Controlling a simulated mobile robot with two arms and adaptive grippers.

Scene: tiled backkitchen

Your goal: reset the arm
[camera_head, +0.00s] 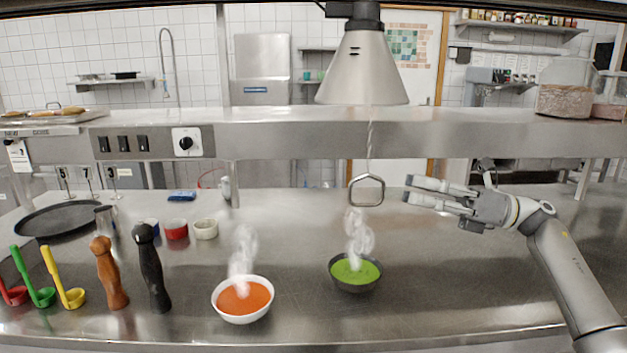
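My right gripper (408,189) reaches in from the right above the steel counter (450,290). Its two fingers point left with a gap between them and nothing held. The fingertips show just right of the hanging metal handle (367,205) of the lamp, apart from it in the picture. My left gripper is not in view.
A dark bowl of green soup (354,287) and a white bowl of orange soup (243,317) steam on the counter. Pepper mills (151,270) and ladles (64,292) stand left. A heat lamp (362,70) and steel shelf (300,138) hang above. The counter's right side is clear.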

